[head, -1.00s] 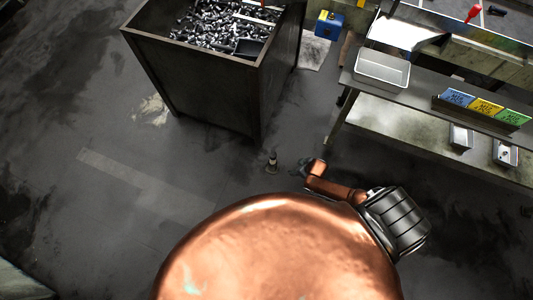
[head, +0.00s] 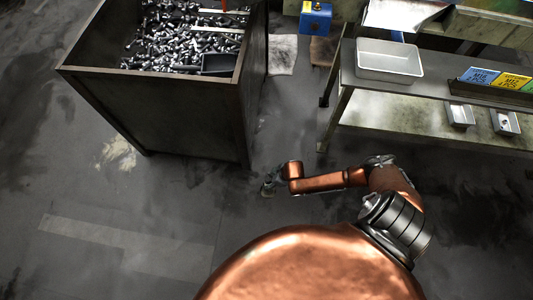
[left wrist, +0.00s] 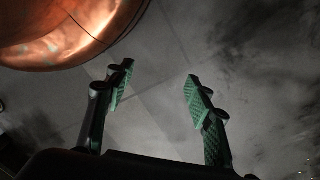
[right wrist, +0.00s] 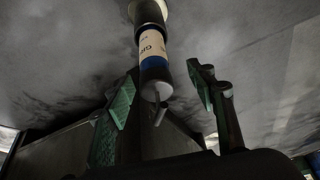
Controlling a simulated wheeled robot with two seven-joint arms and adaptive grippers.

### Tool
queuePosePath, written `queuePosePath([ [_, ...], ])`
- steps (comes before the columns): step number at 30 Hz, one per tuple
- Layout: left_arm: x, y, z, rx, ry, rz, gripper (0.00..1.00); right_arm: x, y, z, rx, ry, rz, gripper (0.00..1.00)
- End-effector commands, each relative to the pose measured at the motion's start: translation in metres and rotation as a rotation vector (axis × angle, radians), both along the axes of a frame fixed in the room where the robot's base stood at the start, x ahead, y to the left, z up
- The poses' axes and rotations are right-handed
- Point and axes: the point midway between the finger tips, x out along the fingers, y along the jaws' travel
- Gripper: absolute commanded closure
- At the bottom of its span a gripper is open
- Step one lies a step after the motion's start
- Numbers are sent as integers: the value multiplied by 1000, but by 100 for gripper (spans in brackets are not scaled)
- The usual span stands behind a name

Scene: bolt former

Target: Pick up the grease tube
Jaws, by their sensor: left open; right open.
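The grease tube (right wrist: 152,45) has a cream label, a blue band and a dark cap with a thin nozzle. In the right wrist view its nozzle end points toward my right gripper (right wrist: 165,88), which is open with a finger on either side of the nozzle end. The tube's body extends beyond the fingertips. In the head view my right gripper (head: 268,184) is small and dark, low near the floor, and I cannot make the tube out clearly there. My left gripper (left wrist: 159,76) is open and empty above bare floor.
A dark metal bin (head: 170,115) full of bolts stands just behind my right gripper. A metal workbench (head: 440,90) with a grey tray (head: 390,75) is at the right. A blue box (head: 315,18) is at the back. The floor at the left is clear.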

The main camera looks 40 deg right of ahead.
Motion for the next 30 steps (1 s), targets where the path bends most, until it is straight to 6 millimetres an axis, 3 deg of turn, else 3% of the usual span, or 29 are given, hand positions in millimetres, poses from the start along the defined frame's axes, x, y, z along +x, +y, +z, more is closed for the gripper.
queuePosePath([
  [7, 5, -4, 19, -6, -2, 1, 51, 3, 0, -11, -1, 2, 3, 49],
  [21, 14, -17, 99, -33, -7, 4, 51, 15, 0, -47, -1, 2, 3, 49],
  [30, 15, -19, 116, -40, -14, 4, 51, 18, 1, -51, -1, 0, 3, 49],
])
